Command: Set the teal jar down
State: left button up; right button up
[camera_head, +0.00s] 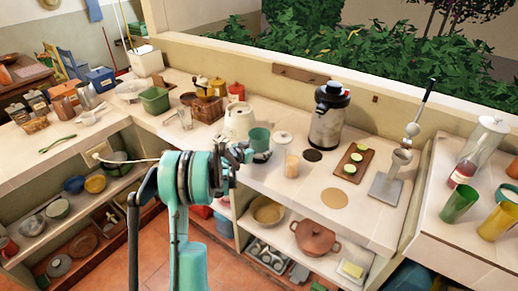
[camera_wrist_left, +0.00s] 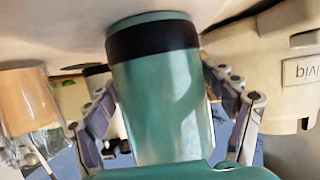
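The teal jar (camera_head: 259,138) is upright at the counter, in front of the cream kettle. In the left wrist view, which looks upside down, the teal jar (camera_wrist_left: 160,105) has a black band around its base end, close to the pale counter surface. I cannot tell whether the base touches the counter. My left gripper (camera_head: 243,153) is at the jar's left side, and its fingers (camera_wrist_left: 165,90) lie against both sides of the jar, shut on it. The gripper hides part of the jar. My right gripper is out of view.
The cream kettle (camera_head: 238,124) stands close behind the jar; its labelled body (camera_wrist_left: 262,60) shows too. A white-lidded jar (camera_head: 283,146) and tan jar (camera_head: 292,166) stand close right. Beyond are a dark round mat (camera_head: 312,155), cork mat (camera_head: 334,198) and airpot (camera_head: 328,120).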

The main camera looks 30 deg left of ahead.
pick_arm(q)
jog(key=shift+r, duration=0.2)
jog(key=shift+s+r, duration=0.15)
jog(key=shift+s, duration=0.1)
jog(key=d+p+v, duration=0.1)
jog(key=p+v, duration=0.2)
jog(key=v, duration=0.8)
jog(key=s+d+r+g+h, duration=0.1)
jog(key=s+d+r+g, duration=0.3)
jog(key=d, duration=0.6)
jog(key=s+d+r, duration=0.3)
jog(key=s+d, duration=0.3)
jog(key=d, duration=0.4)
jog(key=s+d+f+g+y, duration=0.1)
jog(key=s+d, duration=0.2)
jog(key=s, duration=0.6)
jog(key=s+d+f+n+g+y, duration=0.1)
jog(key=s+d, duration=0.3)
jog(key=s, duration=0.5)
jog(key=shift+d, duration=0.25)
jog(key=shift+f, duration=0.15)
